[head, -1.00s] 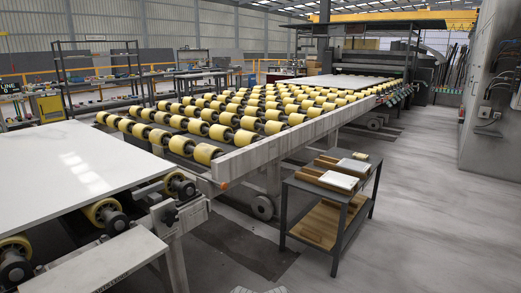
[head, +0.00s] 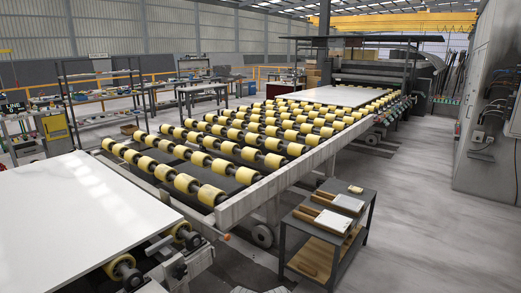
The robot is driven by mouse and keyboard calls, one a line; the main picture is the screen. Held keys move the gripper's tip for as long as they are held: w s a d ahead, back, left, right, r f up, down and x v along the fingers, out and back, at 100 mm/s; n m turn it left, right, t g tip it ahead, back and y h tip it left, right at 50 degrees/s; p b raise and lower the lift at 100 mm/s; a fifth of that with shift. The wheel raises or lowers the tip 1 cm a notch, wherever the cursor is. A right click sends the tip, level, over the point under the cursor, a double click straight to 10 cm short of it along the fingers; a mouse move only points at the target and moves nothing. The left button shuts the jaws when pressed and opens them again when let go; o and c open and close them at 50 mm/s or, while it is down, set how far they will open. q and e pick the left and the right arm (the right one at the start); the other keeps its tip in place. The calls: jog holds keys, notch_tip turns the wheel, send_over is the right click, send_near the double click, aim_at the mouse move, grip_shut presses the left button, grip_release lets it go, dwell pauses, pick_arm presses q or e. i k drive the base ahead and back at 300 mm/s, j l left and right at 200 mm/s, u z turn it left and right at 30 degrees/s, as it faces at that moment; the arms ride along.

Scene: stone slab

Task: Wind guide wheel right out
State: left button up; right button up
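No guide wheel that I can single out by name shows clearly. A roller conveyor (head: 280,182) with rows of yellow rollers (head: 213,195) runs from the middle towards the back. In the front left, a white slab (head: 75,215) lies on a nearer conveyor section. Yellow-rimmed wheels with dark hubs, such as one wheel (head: 122,268), show along this slab's right edge. A dark bracket (head: 178,268) sits at that section's end. Neither of my grippers is clearly in view; a small dark shape at the bottom edge cannot be made out.
A dark cart (head: 330,230) with trays on top and a wooden lower shelf stands right of the conveyor. A tall grey cabinet (head: 490,110) stands at the right. Another white slab (head: 335,96) lies on the far rollers. The grey floor between cart and cabinet is clear.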

aim_at(181, 271)
jog(key=i+l+u, duration=0.2)
jog(key=u, duration=0.2)
jog(key=i+l+u, duration=0.2)
jog(key=u, duration=0.15)
jog(key=i+l+u, duration=0.1)
jog(key=l+u, duration=0.3)
